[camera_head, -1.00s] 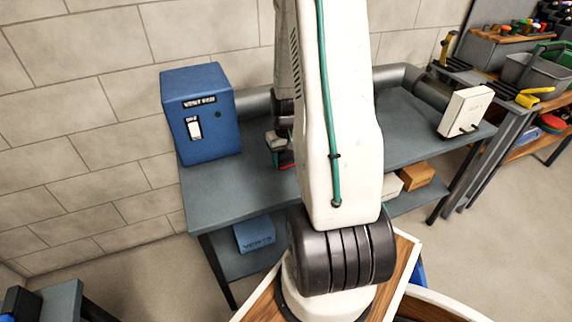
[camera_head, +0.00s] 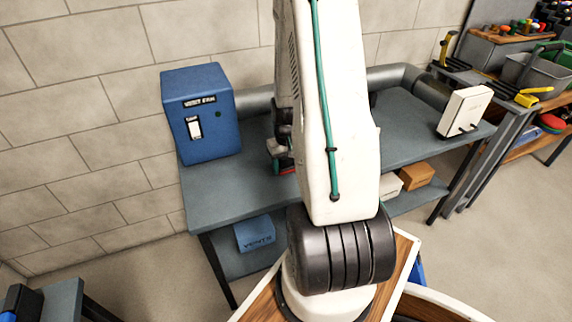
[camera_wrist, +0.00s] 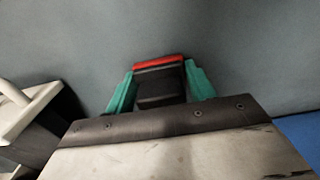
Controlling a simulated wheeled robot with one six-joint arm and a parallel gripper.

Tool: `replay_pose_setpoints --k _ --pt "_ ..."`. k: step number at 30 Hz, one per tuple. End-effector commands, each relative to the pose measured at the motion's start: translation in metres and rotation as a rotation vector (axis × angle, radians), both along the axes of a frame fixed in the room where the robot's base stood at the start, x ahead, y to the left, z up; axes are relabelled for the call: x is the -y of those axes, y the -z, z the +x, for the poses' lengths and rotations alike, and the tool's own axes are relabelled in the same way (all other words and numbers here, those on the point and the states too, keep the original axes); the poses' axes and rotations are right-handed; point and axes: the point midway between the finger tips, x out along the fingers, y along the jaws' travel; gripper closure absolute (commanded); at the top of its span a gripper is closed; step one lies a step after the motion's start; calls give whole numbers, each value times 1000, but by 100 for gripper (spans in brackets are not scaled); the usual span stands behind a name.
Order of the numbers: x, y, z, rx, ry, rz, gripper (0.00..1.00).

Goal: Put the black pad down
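The black pad (camera_wrist: 160,90), a dark block with a red strip along its far edge, sits between the two teal fingers of my gripper (camera_wrist: 160,92) in the wrist view. The fingers lie against both its sides, so my gripper looks shut on it. In the head view my arm hides most of my gripper (camera_head: 280,150), and only a bit of red shows low beside it, close over the grey bench (camera_head: 225,195). I cannot tell whether the pad touches the bench top.
A blue box (camera_head: 203,115) with a switch stands on the bench left of my gripper. A grey duct (camera_head: 395,77) runs along the back. A white box (camera_head: 465,111) stands at the right end. The front left bench top is clear. A pale handled thing (camera_wrist: 25,110) is at left in the wrist view.

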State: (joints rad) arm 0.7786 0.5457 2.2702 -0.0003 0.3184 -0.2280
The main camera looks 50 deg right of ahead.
Motion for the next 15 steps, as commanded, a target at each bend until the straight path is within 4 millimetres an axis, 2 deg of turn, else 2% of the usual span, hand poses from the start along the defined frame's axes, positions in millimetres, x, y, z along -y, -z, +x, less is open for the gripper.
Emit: replay_pose_setpoints --k 1,5,15 --pt "-3 6 -3 -7 0 7 28" --pt "-3 -6 -3 -7 0 6 24" --pt "-2 -81 -1 -3 -1 3 24"
